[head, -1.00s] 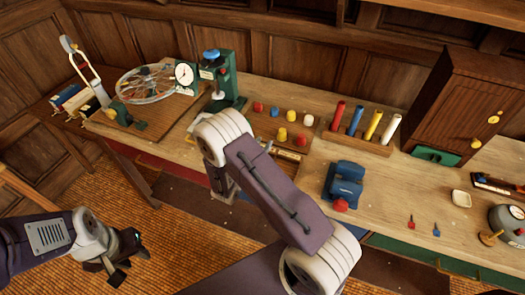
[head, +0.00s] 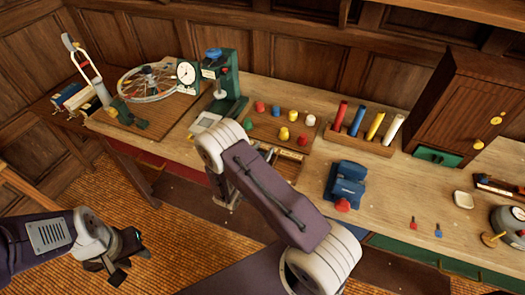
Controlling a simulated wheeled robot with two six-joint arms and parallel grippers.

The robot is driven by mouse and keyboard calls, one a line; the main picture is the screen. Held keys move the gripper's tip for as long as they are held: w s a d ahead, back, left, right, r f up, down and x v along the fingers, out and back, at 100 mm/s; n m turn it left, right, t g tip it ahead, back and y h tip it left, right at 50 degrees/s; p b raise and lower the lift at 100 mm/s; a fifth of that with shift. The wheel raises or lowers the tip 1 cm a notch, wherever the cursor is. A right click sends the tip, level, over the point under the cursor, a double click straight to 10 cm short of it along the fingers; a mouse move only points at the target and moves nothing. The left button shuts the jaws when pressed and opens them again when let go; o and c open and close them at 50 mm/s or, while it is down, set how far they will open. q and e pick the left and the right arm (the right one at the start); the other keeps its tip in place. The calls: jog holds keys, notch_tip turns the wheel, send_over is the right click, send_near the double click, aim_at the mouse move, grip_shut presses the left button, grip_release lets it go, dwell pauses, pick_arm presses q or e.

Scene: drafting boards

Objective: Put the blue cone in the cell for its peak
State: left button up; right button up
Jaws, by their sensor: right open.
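On a brown board (head: 267,133) on the bench, a small blue piece (head: 276,110) stands in the back row between a red piece (head: 260,106) and a yellow one (head: 292,115). It may be the blue cone, but it is too small to be sure of its shape. I cannot make out which cell is marked for its peak. My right gripper (head: 230,201) is mostly hidden below my wrist, at the bench's front edge, left of the board and away from the blue piece. My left gripper (head: 117,262) hangs over the floor, far from the bench top; its jaw gap is unclear.
A rack of coloured rods (head: 357,140) and a blue device with a red knob (head: 345,182) are to the right. Small red and blue items (head: 438,230) lie at front right, where the bench is fairly clear.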

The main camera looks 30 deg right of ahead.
jog(key=shift+s+d+f, duration=0.15)
jog(key=shift+s+f, duration=0.15)
jog(key=shift+f, duration=0.05)
